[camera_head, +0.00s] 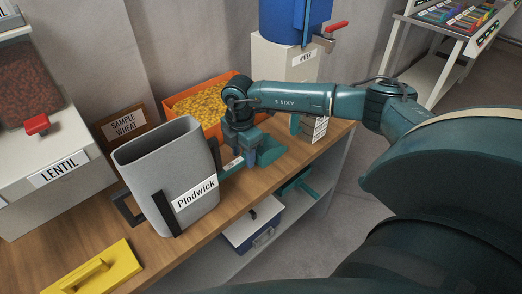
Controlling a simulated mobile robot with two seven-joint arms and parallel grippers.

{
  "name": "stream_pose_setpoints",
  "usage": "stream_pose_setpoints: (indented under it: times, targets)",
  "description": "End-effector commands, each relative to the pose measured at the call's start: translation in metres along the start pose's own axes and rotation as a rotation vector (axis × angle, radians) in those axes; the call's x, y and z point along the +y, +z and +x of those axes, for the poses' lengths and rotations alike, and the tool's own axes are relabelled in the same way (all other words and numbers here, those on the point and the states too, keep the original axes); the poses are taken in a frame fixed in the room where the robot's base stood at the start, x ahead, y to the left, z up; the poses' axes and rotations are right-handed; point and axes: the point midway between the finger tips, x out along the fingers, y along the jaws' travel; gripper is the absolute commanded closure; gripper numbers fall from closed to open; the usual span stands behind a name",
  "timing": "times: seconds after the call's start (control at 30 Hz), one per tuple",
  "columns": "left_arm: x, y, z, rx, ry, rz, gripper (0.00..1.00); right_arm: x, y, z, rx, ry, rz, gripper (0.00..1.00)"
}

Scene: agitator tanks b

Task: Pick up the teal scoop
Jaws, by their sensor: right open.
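My right arm reaches in from the right, and its right gripper (233,157) points down at the wooden table, close above its surface. The teal scoop (270,151) lies on the table right at the gripper, partly hidden behind it. A small pale label shows between the fingers, low down. The jaws are open around or just over the scoop's near part; I cannot tell whether they touch it. My left gripper is not in view.
A grey "Plodwick" jug (168,172) stands close left of the gripper. An orange crate (177,104) of yellow grain is behind. A yellow trowel-like tool (101,268) lies front left. A lentil bin (42,150) stands left. The table (222,205) is bare in front of the gripper.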

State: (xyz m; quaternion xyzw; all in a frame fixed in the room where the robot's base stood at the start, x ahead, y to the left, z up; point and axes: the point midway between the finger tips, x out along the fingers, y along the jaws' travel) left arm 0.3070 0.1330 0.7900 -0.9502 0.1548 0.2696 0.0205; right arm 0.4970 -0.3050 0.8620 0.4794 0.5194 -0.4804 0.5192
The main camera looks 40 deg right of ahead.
Motion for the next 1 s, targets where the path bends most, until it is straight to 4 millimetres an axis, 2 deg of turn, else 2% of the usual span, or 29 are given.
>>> stream_pose_setpoints:
  times: [0.17, 0.4, 0.9, 1.0]
  targets:
    - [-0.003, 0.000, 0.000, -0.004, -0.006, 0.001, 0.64, 0.000, 0.000, 0.019, 0.001, -0.001, 0.000, 0.55]
    - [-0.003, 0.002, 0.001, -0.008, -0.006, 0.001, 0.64, 0.000, 0.000, 0.021, 0.001, 0.001, 0.000, 0.55]
    - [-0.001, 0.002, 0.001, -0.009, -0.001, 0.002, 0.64, 0.000, 0.000, 0.021, 0.001, 0.001, 0.001, 0.95]
    - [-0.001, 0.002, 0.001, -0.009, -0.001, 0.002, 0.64, 0.000, 0.000, 0.021, 0.001, 0.001, 0.001, 1.00]
